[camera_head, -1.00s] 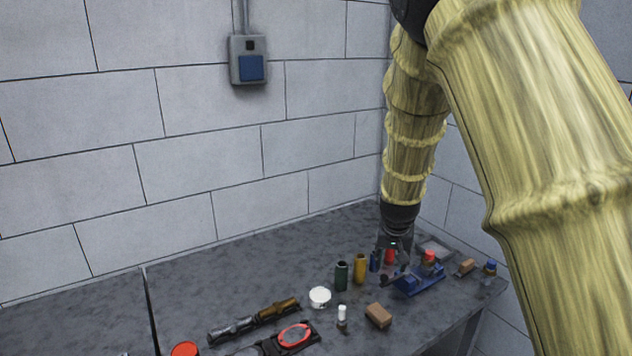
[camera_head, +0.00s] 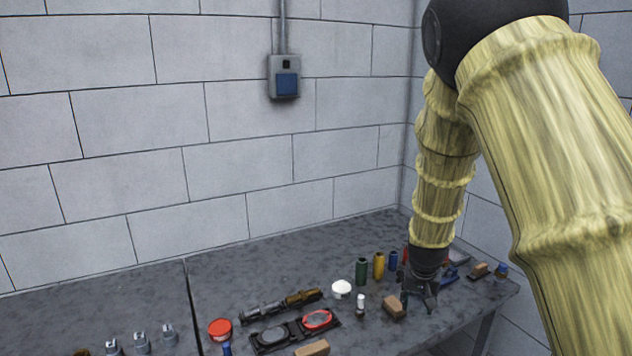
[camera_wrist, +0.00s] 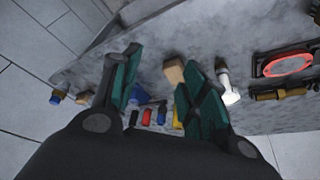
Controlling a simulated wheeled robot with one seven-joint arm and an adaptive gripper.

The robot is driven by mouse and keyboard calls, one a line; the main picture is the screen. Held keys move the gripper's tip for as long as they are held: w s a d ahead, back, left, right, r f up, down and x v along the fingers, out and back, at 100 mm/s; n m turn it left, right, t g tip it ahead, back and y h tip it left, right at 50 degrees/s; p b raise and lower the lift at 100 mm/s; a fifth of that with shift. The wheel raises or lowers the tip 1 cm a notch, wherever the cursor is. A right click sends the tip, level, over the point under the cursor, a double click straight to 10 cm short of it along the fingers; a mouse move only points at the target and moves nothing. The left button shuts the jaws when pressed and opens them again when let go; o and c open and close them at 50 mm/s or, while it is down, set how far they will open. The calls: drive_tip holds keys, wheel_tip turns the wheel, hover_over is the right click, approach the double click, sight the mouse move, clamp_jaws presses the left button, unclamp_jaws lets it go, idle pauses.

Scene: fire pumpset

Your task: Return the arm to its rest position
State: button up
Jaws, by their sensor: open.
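My gripper (camera_head: 420,298) hangs from my yellow-sleeved arm over the right part of the grey bench, in the head view. In the wrist view my gripper (camera_wrist: 158,75) has its two green-padded fingers spread apart, with nothing held between them. A brown block (camera_head: 394,307) lies just left of my gripper in the head view. The same block shows beyond the fingertips in the wrist view (camera_wrist: 174,71). A blue holder (camera_head: 449,275) is partly hidden behind my gripper.
The grey bench (camera_head: 290,240) runs along a block wall. A white-capped item (camera_head: 360,305), a white round piece (camera_head: 342,289) and a black tray (camera_head: 270,338) lie left. A switch box (camera_head: 285,78) is on the wall.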

drive_tip(key=s+f+n+g, duration=0.1)
drive_tip(key=s+f, duration=1)
drive_tip(key=f, duration=0.5)
drive_tip(key=s+a+f+g, duration=0.1)
drive_tip(key=s+f, duration=0.5)
drive_tip(key=s, duration=0.6)
drive_tip(key=s+a+f+n+g+y+b, duration=0.1)
drive_tip(key=s+f, duration=0.5)
drive_tip(key=s, duration=0.6)
drive_tip(key=s+a+f+n, duration=0.1)
drive_tip(key=s+f, duration=0.5)
drive_tip(key=s, duration=0.6)
drive_tip(key=shift+a+f+g+y, duration=0.3)
drive_tip(key=shift+g, duration=0.1)
drive_tip(key=shift+d, duration=0.1)
